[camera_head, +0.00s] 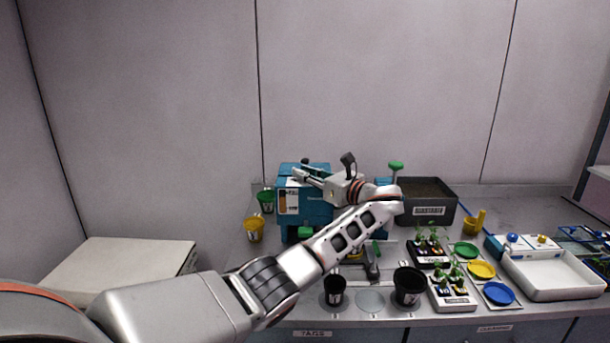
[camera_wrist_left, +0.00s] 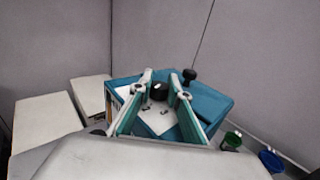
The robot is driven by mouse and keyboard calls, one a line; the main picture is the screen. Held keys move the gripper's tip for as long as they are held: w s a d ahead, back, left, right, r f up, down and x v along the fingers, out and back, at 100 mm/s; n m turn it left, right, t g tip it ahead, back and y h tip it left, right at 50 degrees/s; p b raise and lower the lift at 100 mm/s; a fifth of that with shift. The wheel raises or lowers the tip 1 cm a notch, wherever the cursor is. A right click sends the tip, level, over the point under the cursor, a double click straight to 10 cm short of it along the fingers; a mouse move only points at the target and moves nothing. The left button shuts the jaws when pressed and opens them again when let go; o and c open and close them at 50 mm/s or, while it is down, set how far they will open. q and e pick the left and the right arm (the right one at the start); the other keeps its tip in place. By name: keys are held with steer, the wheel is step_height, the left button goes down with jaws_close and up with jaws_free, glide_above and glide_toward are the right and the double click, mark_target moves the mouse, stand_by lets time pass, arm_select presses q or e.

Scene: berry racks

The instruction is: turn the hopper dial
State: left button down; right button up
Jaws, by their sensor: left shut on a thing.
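The hopper (camera_head: 308,212) is a teal box with a pale label at the back of the bench. My left gripper (camera_head: 303,175) reaches over its top from the right. In the left wrist view, the gripper's two fingers (camera_wrist_left: 161,82) are shut on a round black dial (camera_wrist_left: 158,92) above a pale plate. The dial is hidden behind the gripper in the head view, and its turn angle cannot be told. A second black knob (camera_wrist_left: 190,76) stands beyond the right finger. My right gripper is not in view.
Green (camera_head: 266,201) and yellow (camera_head: 254,230) cups stand left of the hopper. A dark bin (camera_head: 428,211) stands right of it. Black pots (camera_head: 409,286), plant trays (camera_head: 452,298) and a white tray (camera_head: 551,275) occupy the bench front and right.

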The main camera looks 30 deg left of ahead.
arm_select(q)
steer(key=shift+r, duration=0.2)
steer(key=c, duration=1.9)
jaws_free()
steer(key=shift+a, duration=0.1)
steer(key=shift+f, duration=0.1)
steer(key=shift+d, duration=0.35)
steer(key=v, duration=1.1)
steer(key=shift+d, duration=0.2)
steer(key=shift+s+f, duration=0.1)
